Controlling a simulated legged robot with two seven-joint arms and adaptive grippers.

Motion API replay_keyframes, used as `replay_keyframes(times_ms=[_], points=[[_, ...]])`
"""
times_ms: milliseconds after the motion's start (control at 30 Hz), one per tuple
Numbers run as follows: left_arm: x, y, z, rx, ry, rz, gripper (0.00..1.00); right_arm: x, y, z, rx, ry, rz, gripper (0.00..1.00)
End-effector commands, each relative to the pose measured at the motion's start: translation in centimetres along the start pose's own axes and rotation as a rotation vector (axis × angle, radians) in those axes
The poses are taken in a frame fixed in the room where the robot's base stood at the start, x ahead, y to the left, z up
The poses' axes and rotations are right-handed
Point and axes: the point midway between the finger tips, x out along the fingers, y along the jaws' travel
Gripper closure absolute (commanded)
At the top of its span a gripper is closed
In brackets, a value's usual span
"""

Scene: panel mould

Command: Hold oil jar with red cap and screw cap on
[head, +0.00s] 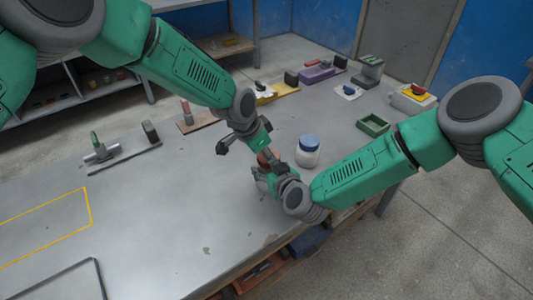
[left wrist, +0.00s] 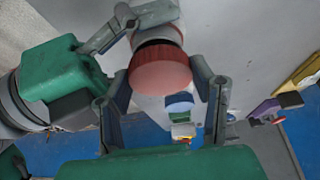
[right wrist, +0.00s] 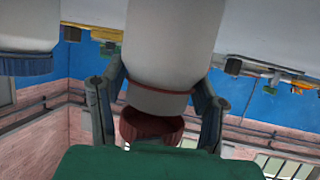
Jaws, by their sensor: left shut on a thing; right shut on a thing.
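A pale jar shows in the right wrist view (right wrist: 168,45) and partly in the head view (head: 261,175). My right gripper (head: 278,172) is shut around it near its neck end. The red cap (left wrist: 160,70) is between the fingers of my left gripper (left wrist: 163,78), which is shut on it. The cap also shows at the jar's mouth in the right wrist view (right wrist: 150,125), looking slightly off-centre. In the head view the left gripper (head: 266,150) is above the jar and the arms partly hide both. I cannot tell whether the cap is threaded on.
A second jar with a blue lid (head: 308,150) stands close to the right of the grippers. A green tray (head: 373,125) is farther right. Several tools and small blocks line the table's back. A yellow outline (head: 90,205) marks the left of the grey table, with bare room around it.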

Motion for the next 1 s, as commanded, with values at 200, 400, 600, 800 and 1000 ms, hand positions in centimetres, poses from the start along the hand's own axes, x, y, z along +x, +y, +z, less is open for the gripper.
replay_keyframes(times_ms=[200,400,600,800,1000], points=[[1.2,0.0,0.5,0.001,0.0,-0.001,0.58,0.0,0.0,0.1,0.0,-0.001,0.0,0.96],[1.2,0.0,0.5,0.001,0.0,-0.001,0.58,0.0,0.0,0.1,0.0,-0.002,0.0,0.96],[1.2,0.0,0.5,0.001,0.0,-0.001,0.58,0.0,0.0,0.1,0.0,-0.002,0.0,0.96],[1.3,0.0,0.5,0.001,0.0,-0.001,0.58,0.0,0.0,0.1,0.0,-0.002,0.0,0.96],[1.7,0.0,0.7,0.001,-0.001,0.0,0.58,0.0,0.0,0.1,0.0,-0.002,0.0,0.96]])
